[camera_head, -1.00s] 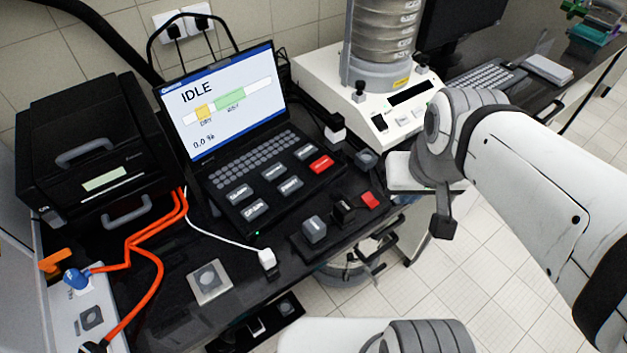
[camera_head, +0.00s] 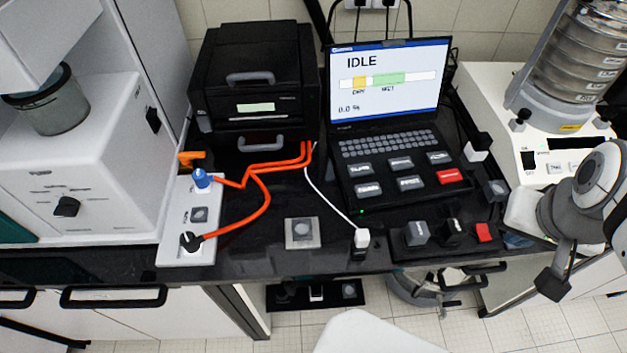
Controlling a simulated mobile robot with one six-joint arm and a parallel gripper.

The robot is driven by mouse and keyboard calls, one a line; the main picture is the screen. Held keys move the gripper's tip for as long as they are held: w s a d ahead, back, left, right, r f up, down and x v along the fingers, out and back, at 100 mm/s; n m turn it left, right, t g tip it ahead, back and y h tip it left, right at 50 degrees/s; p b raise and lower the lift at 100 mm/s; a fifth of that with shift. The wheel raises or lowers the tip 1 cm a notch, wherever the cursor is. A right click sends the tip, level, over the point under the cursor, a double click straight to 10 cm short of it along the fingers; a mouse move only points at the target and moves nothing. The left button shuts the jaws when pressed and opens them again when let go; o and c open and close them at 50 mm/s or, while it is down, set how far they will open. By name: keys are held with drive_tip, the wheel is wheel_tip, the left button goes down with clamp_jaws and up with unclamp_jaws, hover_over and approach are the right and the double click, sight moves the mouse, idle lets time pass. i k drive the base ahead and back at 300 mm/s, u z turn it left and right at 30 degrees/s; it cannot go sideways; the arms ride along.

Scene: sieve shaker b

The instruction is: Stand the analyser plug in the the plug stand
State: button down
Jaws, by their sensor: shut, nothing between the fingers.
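A white plug (camera_head: 362,238) on a thin white cable stands near the counter's front edge, beside the laptop. A small dark base (camera_head: 358,255) shows under it; I cannot tell whether this is the plug stand. A blue plug (camera_head: 201,179) and a black plug (camera_head: 190,241), both with orange cables, sit on a white panel (camera_head: 172,250) at the left. No label shows which is the analyser plug. My gripper (camera_head: 553,284) is shut and empty at the right, beyond the counter's front edge and well away from these plugs.
A laptop (camera_head: 390,80) reading IDLE stands behind a black tray (camera_head: 400,250) with grey, black and red blocks. A black box (camera_head: 255,75) feeds the orange cables. A square grey button plate (camera_head: 302,233) lies mid-counter. The sieve shaker (camera_head: 550,150) stands right.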

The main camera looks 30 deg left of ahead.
sight(417, 233)
drive_tip(key=u, duration=1.7)
drive_tip(key=k, duration=1)
drive_tip(key=z, duration=0.5)
drive_tip(key=i, duration=0.85)
drive_tip(key=z, duration=0.25)
drive_tip(key=k, duration=0.15)
drive_tip(key=u, duration=0.1)
